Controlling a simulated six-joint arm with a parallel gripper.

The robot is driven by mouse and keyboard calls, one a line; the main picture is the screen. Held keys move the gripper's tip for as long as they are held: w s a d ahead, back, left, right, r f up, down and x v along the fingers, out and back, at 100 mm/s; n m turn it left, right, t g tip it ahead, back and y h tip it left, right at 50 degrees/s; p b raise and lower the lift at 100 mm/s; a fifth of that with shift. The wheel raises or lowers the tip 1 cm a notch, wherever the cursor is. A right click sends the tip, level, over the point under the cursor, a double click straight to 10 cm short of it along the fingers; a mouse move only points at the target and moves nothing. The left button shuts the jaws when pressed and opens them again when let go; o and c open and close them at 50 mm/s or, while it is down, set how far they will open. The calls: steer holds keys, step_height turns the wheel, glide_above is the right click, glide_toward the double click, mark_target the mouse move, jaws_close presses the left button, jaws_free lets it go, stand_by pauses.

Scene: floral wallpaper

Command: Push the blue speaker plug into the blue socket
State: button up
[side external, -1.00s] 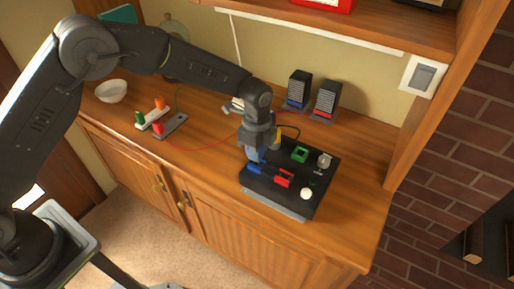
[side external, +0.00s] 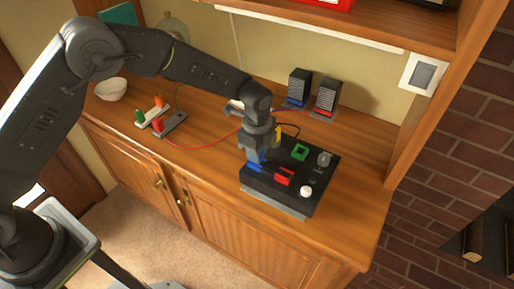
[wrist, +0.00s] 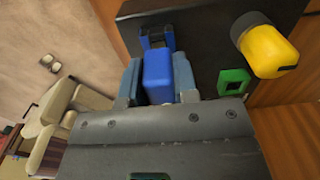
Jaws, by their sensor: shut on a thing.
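My gripper (wrist: 158,82) is shut on the blue plug (wrist: 158,75), with one finger on each side of it. The blue socket (wrist: 156,36) shows just beyond the plug's far end in the wrist view, on the black box's top. The plug overlaps the socket's near edge there; I cannot tell how far it is in. In the side view my gripper (side external: 254,160) is low over the left part of the black box (side external: 312,172), with the blue socket (side external: 254,168) at its tips. The gripper hides most of the plug in the side view.
The box also has a red socket (side external: 284,176), a green socket (side external: 300,152), a white knob (side external: 306,192) and a yellow plug (wrist: 272,52). Red (side external: 158,125) and green (side external: 140,117) plugs stand in holders at left. Two speakers (side external: 326,98) stand behind. A red cable crosses the wooden top.

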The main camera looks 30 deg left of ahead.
steer(key=shift+f, duration=0.6)
steer(key=o, duration=1)
steer(key=shift+o, duration=0.2)
steer(key=shift+r, duration=0.1)
step_height(320, 180, up, 14)
steer(key=shift+f, duration=0.2)
